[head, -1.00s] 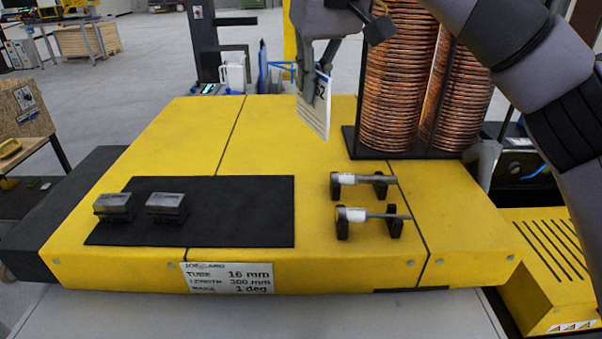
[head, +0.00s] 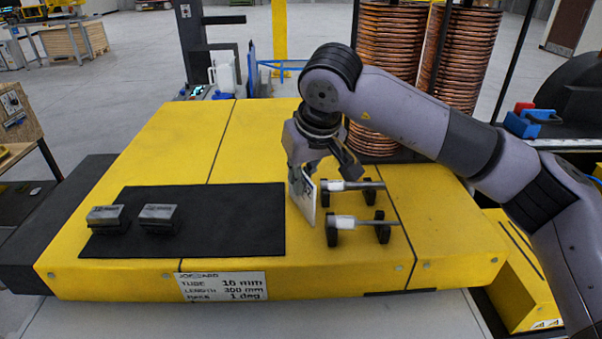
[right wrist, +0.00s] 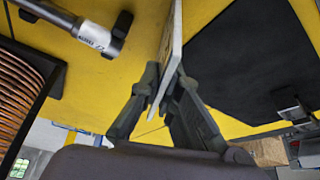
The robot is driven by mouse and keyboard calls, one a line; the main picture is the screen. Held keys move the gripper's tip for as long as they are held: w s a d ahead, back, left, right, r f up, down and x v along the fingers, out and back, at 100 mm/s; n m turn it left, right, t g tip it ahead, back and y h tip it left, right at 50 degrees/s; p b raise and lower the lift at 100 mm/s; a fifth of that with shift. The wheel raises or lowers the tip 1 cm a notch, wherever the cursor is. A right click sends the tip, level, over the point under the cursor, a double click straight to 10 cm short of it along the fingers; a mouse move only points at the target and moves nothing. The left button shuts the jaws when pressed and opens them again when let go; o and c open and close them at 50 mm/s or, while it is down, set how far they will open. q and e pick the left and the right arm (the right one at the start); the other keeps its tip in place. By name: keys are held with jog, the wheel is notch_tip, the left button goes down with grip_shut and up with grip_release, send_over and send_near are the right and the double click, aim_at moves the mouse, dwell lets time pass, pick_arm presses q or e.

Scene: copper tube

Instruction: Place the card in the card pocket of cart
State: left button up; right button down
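A thin white card (head: 304,201) stands nearly upright over the yellow cart top (head: 200,135), between the black mat and the tube holders. My right gripper (head: 301,177) is shut on its upper part. In the right wrist view the card (right wrist: 170,45) shows almost edge-on between the two dark fingers (right wrist: 168,85). I cannot tell whether its lower edge touches the cart. A white printed label (head: 222,287) is on the cart's front face. I cannot make out a card pocket for certain. My left gripper is not in view.
The black mat (head: 240,215) carries two grey metal blocks. Two metal tubes (head: 352,185) lie in black holders close to the card's right. Tall copper coils (head: 388,80) stand at the back right. The yellow surface behind the mat is clear.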

jog(key=shift+s+f, duration=0.1)
jog(key=shift+f, duration=0.05)
jog(key=c, duration=1.8)
grip_release()
